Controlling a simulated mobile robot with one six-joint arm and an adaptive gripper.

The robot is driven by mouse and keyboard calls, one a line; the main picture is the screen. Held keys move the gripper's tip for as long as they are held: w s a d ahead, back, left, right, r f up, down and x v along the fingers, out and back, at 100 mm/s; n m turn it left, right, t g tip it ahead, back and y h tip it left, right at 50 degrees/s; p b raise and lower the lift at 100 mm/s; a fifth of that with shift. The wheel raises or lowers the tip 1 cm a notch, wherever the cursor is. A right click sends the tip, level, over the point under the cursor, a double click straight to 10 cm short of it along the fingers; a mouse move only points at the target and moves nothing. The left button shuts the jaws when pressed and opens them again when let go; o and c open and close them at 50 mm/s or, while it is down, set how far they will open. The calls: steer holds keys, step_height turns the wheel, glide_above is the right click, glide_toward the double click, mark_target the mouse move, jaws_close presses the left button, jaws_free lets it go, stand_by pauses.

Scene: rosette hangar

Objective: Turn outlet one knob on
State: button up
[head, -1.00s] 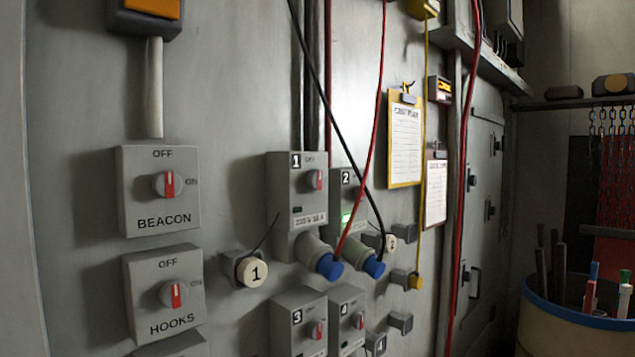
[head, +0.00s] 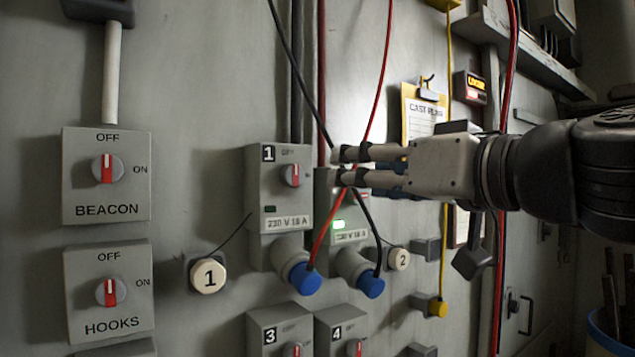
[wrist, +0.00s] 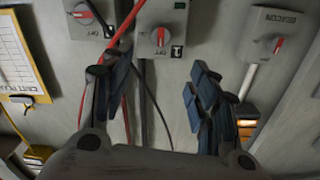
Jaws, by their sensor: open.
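The outlet one box (head: 262,190) is grey, marked 1, in the middle of the head view. Its round knob (head: 292,175) has a red pointer standing upright, toward the OFF mark. Its small indicator (head: 270,209) is dark. My gripper (head: 340,165) is open and empty, reaching in from the right, with its fingertips to the right of this knob and in front of the outlet two box (head: 325,205). In the wrist view, the outlet one knob (wrist: 160,38) shows beyond and between the spread fingers of my gripper (wrist: 150,78), apart from them.
Outlet two's green indicator (head: 340,225) is lit. Blue plugs (head: 305,278) and red and black cables hang close to the fingers. BEACON (head: 106,175) and HOOKS (head: 108,292) switch boxes are at left. A clipboard (head: 420,105) hangs behind my gripper.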

mark_target(296, 176)
steer(key=p+x, duration=0.2)
steer(key=x, duration=1.4)
steer(key=shift+w+a+f, duration=0.1)
steer(key=shift+w+a, duration=0.05)
steer(key=shift+a, duration=0.1)
steer(key=c, duration=1.1)
